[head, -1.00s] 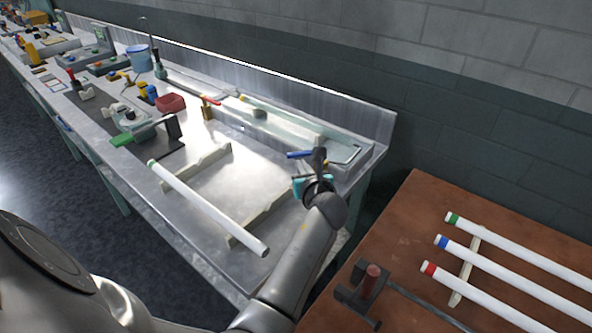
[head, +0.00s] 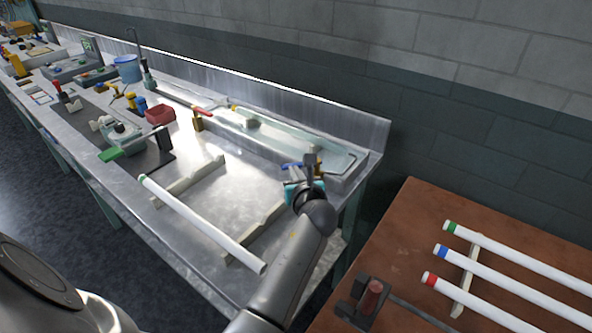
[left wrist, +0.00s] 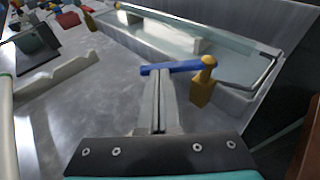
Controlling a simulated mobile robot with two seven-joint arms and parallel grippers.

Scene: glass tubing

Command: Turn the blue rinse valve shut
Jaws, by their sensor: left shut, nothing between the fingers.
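The blue valve has a flat blue handle (head: 291,166) on a brass body (head: 319,169), at the near right end of the glass-walled trough (head: 335,157). In the left wrist view the blue handle (left wrist: 180,68) points left from its brass body (left wrist: 203,88), roughly along the trough's front side. My left gripper (head: 310,157) is shut and empty. In the left wrist view its fingertips (left wrist: 157,76) are at the handle's near side, toward its free end, and overlap it in the picture. I cannot tell whether they touch. My right gripper is out of view.
A red-handled valve (head: 202,112) stands at the trough's other end. A white tube (head: 200,222) lies across two cream supports (head: 258,236) on the steel bench. A brown table (head: 410,215) on the right holds several white tubes. Bare steel lies between the supports.

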